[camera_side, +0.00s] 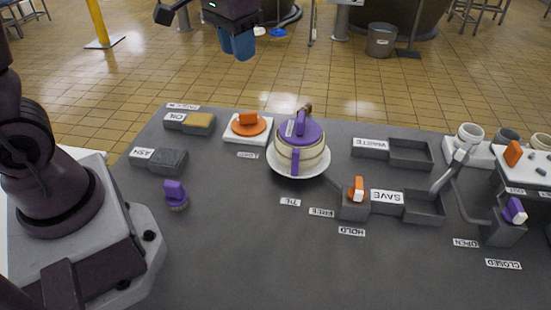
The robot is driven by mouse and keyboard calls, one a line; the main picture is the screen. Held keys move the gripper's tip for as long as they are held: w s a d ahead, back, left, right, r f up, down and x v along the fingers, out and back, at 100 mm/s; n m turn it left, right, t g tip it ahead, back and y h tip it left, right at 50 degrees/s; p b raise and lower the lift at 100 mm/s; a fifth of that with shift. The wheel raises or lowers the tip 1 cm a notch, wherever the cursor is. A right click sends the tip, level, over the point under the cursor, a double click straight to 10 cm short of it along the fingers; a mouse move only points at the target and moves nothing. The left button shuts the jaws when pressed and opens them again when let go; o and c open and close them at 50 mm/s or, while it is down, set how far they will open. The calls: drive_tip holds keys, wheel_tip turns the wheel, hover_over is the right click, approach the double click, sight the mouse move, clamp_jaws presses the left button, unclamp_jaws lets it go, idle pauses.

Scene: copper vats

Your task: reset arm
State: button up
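My gripper (238,46) hangs in the air at the top of the side view, above the far edge of the grey table. Its blue fingers overlap in this view, so I cannot tell whether they are apart. I see no object below the fingertips. My arm rises at the left and shows again at the top. A cream pot with a purple lid (300,147) stands on a white round plate (283,169) at the table's middle, well below and to the right of my gripper.
An orange disc (248,127) lies on a white square. Trays marked OIL (175,117), ASH (142,153), WASTE (370,143) and SAVE (386,196) stand about. A purple-handled brush (175,196) is near my base. Valves stand right; the table's front middle is clear.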

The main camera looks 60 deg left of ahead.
drive_tip(key=s+d+r+t, duration=0.1)
drive_tip(key=s+r+t, duration=0.1)
drive_tip(key=s, duration=0.5)
drive_tip(key=s+d+r+m+t, duration=0.1)
drive_tip(key=s+r+t, duration=0.1)
drive_tip(key=s, duration=0.5)
drive_tip(key=shift+s+d, duration=0.25)
drive_tip(key=shift+r, duration=0.1)
idle(0.4)
